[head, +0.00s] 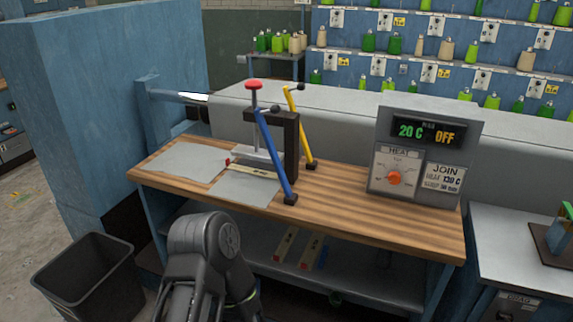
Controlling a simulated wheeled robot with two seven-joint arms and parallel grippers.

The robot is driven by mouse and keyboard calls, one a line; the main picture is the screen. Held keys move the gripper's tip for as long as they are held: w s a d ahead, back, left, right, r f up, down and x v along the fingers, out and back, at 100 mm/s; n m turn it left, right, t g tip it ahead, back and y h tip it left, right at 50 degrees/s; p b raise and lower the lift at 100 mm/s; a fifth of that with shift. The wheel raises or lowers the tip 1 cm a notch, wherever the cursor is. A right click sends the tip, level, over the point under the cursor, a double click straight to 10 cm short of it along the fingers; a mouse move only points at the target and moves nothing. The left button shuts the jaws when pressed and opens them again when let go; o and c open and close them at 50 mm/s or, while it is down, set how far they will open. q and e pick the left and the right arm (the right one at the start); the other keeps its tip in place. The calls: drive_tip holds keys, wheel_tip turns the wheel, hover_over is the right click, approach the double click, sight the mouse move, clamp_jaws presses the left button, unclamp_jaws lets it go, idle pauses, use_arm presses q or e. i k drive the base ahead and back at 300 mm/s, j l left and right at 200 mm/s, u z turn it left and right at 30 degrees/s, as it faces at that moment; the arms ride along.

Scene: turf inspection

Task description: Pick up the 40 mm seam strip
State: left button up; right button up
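Two long narrow pieces lie side by side on the lower shelf under the bench: a pale strip (286,244) and a blue and brown strip (313,251). Another pale strip (250,170) lies on the bench top by the press, at the edge of a grey sheet. Any size marks are too small to read, so I cannot tell which is the 40 mm seam strip. A dark arm link of mine rises in front of the bench, left of centre. Neither gripper's fingers show.
The wooden bench (345,208) carries a press (288,135) with blue and yellow levers, two grey sheets (247,188), and a heat control box (424,150) reading 20 C, OFF. A black bin (86,275) stands front left. The bench's front right is clear.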

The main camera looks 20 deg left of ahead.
sight(241, 168)
drive_tip(key=j+z, duration=0.15)
drive_tip(key=j, duration=0.4)
drive_tip(key=j+z, duration=0.15)
drive_tip(key=j, duration=0.4)
drive_tip(key=k+j+z, duration=0.15)
drive_tip(key=j, duration=0.35)
drive_tip(key=j+z, duration=0.15)
drive_tip(key=j, duration=0.4)
drive_tip(key=k, duration=0.05)
